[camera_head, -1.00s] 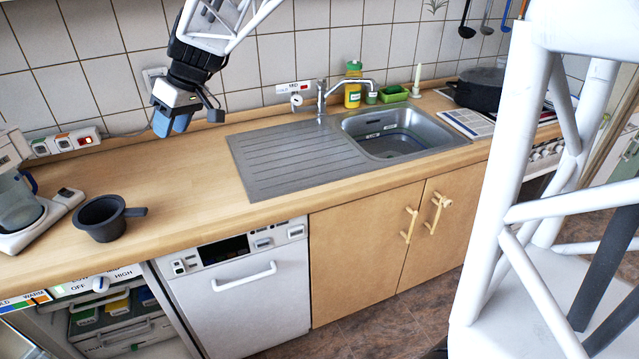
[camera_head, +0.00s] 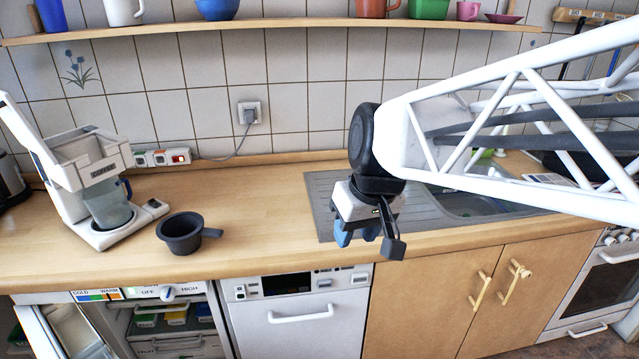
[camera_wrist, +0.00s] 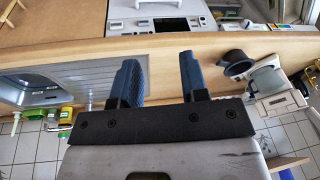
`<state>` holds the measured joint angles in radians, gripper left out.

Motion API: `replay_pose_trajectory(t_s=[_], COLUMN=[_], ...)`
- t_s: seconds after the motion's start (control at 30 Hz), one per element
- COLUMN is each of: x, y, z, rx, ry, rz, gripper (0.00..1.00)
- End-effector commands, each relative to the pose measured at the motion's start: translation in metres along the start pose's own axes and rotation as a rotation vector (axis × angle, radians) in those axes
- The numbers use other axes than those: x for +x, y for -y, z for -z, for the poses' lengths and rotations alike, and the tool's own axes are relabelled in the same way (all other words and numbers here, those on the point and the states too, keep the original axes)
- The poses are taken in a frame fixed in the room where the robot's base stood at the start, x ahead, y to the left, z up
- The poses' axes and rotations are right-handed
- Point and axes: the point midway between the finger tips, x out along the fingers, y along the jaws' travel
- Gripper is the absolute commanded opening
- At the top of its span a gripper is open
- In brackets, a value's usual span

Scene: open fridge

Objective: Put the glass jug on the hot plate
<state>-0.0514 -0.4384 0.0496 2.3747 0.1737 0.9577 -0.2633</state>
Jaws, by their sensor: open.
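The glass jug (camera_head: 108,207) stands in the white coffee machine, at the left of the counter in the head view. It rests on the machine's low base, which holds the hot plate; the plate's surface is hidden under the jug. The coffee machine (camera_head: 66,190) has its lid part tilted up at the back. The jug also shows at the right of the wrist view (camera_wrist: 266,80). My gripper (camera_head: 356,236) hangs over the front of the counter near the sink, well to the right of the jug. Its blue fingers are apart and empty in the wrist view (camera_wrist: 160,78).
A dark filter holder (camera_head: 181,233) with a handle sits on the counter just right of the coffee machine. The counter between it and the sink drainer is clear. A shelf (camera_head: 280,30) with cups runs above. The fridge (camera_head: 165,325) stands open below the counter.

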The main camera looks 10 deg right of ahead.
Motion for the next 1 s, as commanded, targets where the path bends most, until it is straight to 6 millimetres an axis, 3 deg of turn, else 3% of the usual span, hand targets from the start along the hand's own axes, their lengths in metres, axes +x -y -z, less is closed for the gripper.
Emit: replay_pose_trajectory(t_s=[0.2,0.43,0.63,1.0], x=[0.004,0.011,0.014,0.014], y=[-0.014,-0.024,-0.028,-0.028], z=[-0.059,-0.102,-0.117,-0.118], rx=[0.108,0.197,0.228,0.23], ry=[-0.005,-0.015,-0.018,-0.018], rz=[-0.079,-0.142,-0.164,-0.166], gripper=[0.4,0.4,0.4,0.4])
